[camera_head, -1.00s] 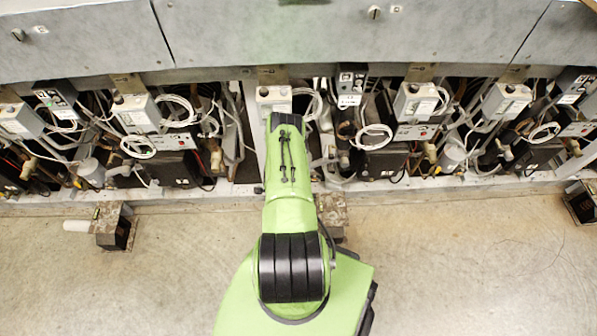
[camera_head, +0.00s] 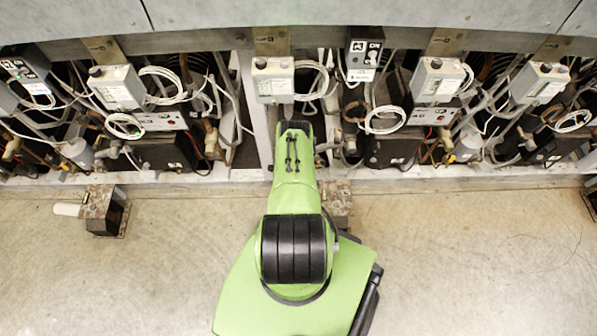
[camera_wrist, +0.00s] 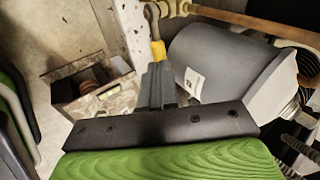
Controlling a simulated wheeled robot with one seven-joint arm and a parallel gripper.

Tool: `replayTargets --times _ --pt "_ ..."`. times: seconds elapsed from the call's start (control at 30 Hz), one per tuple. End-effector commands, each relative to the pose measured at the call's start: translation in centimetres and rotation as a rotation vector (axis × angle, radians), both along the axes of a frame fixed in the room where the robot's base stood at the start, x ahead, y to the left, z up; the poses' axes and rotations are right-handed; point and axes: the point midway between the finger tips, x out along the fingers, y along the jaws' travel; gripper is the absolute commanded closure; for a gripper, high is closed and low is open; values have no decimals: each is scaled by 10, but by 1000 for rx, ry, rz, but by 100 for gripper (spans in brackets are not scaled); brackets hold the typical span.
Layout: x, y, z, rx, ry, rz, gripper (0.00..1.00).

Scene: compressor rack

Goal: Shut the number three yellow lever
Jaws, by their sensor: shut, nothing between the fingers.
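A lever with a yellow grip (camera_wrist: 158,50) shows at the top centre of the wrist view, on a metal fitting beside a dark grey cylinder (camera_wrist: 222,60). I cannot read a number on it. My gripper (camera_wrist: 158,72) has its dark fingers together, with nothing seen between them. Its tips are right at the lower end of the yellow grip in the picture; I cannot tell whether they touch it. In the head view my green arm reaches to the rack and hides my gripper and the lever.
The compressor rack's lower frame edge (camera_head: 450,178) runs across the head view. Control boxes (camera_head: 117,88), white cable coils and pipes crowd the bays. A metal foot (camera_head: 103,212) stands on the floor at left. A rusty open box (camera_wrist: 95,88) is left of my fingers. The floor nearby is mostly clear.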

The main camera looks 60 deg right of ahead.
Motion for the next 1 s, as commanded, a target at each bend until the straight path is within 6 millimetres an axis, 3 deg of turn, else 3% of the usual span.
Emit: replayTargets --times 0.1,0.43,0.7,1.0 --pt "2 -5 -9 -1 0 1 100" --pt "1 -6 -8 3 -3 -1 100" --pt "-2 -13 -23 35 -71 -3 100" --pt "-3 -13 -24 32 -64 -1 100"
